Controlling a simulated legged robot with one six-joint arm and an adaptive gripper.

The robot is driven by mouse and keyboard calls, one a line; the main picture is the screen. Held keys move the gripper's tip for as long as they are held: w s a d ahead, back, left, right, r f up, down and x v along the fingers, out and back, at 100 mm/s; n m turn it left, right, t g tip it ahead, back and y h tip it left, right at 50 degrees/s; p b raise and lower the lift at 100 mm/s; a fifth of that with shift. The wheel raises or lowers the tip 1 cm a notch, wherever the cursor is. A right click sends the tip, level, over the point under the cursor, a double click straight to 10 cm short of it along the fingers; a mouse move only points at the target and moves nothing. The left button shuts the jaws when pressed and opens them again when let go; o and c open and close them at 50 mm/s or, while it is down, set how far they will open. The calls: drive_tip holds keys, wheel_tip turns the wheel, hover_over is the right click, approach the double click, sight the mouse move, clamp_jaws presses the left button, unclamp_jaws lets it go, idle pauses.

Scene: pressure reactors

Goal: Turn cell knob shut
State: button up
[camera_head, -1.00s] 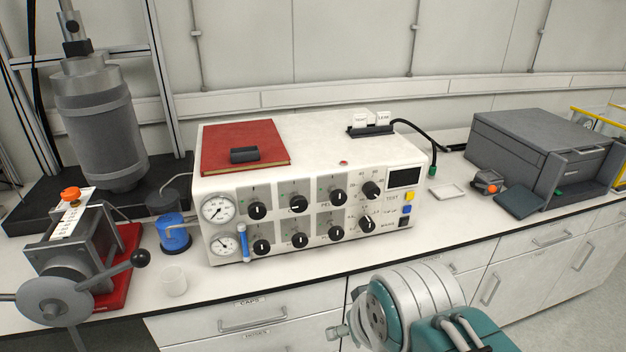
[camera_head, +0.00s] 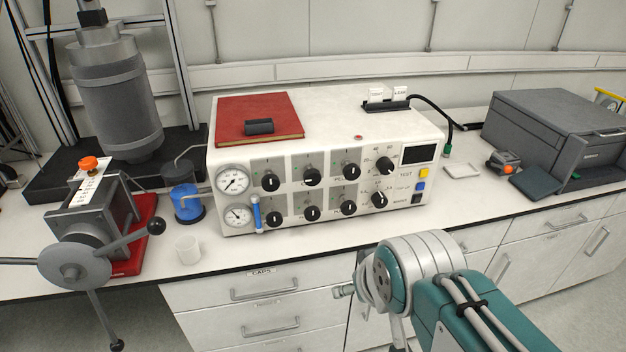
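A white control unit (camera_head: 400,132) stands on the bench in the middle of the view. Its front has two rows of black knobs in grey panels. The upper row has a left knob (camera_head: 270,181), a middle knob (camera_head: 312,177) and a right knob (camera_head: 351,171). The upper middle knob's white mark looks level; its neighbours' marks look upright. The lower row has a left knob (camera_head: 274,219), a middle knob (camera_head: 312,213) and a right knob (camera_head: 348,207). Which is the cell knob I cannot tell. My arm shows at the lower right, apart from the unit; my gripper's fingers are not visible.
A red book (camera_head: 255,115) lies on the unit. A grey printer-like box (camera_head: 555,130) stands right. The bench strip before the unit is mostly clear.

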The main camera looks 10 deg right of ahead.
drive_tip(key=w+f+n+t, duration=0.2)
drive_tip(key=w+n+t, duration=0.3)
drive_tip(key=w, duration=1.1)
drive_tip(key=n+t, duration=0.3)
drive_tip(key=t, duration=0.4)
approach(313, 180)
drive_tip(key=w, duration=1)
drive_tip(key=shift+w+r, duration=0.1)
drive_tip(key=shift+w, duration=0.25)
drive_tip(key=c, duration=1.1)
